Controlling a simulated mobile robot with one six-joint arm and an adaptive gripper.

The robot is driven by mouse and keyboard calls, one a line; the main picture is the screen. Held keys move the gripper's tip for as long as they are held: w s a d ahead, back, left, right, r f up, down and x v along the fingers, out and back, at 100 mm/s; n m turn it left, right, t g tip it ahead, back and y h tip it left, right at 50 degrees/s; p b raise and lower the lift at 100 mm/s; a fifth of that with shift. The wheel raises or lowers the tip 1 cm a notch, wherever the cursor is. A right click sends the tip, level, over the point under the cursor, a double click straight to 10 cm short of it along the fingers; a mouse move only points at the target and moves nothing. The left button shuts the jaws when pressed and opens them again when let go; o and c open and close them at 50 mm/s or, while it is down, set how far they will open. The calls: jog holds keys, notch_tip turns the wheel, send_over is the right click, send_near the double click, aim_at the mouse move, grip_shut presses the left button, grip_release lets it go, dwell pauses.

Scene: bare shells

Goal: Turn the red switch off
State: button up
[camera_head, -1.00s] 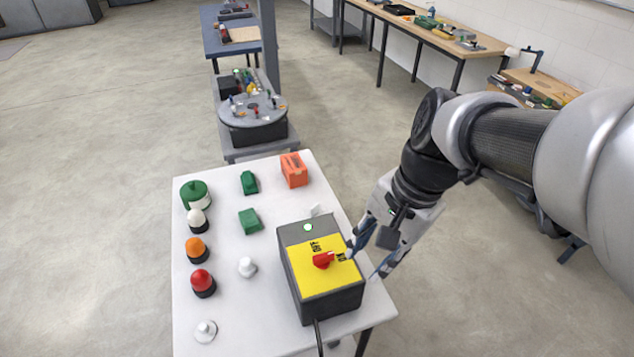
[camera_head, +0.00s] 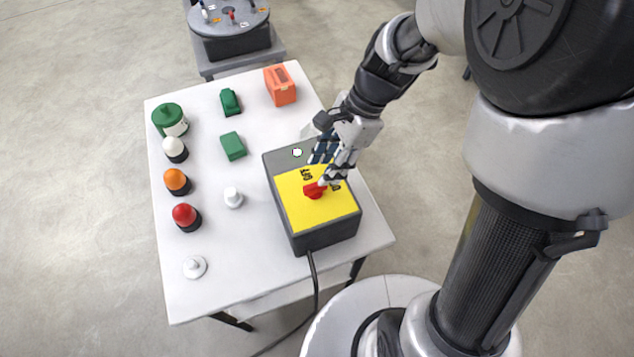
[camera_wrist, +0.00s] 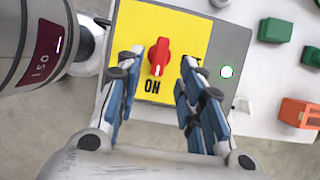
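The red switch (camera_head: 314,191) is a rotary knob on the yellow top of a dark grey box (camera_head: 327,236) on the white table. In the wrist view the red switch (camera_wrist: 159,54) has its long handle pointing roughly towards the "ON" label (camera_wrist: 152,86). A round white-green lamp (camera_head: 297,152) sits on the box's grey strip and looks lit. My gripper (camera_head: 322,174) is over the box, just beside the knob. The "OFF" label is partly hidden by a finger.
A black cable (camera_head: 315,283) leaves the box front.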

aim_at(316, 184)
jog(key=b+x, duration=0.2)
jog(key=x, duration=0.4)
jog(key=shift+a+f, duration=0.1)
jog(key=shift+f, duration=0.1)
grip_shut()
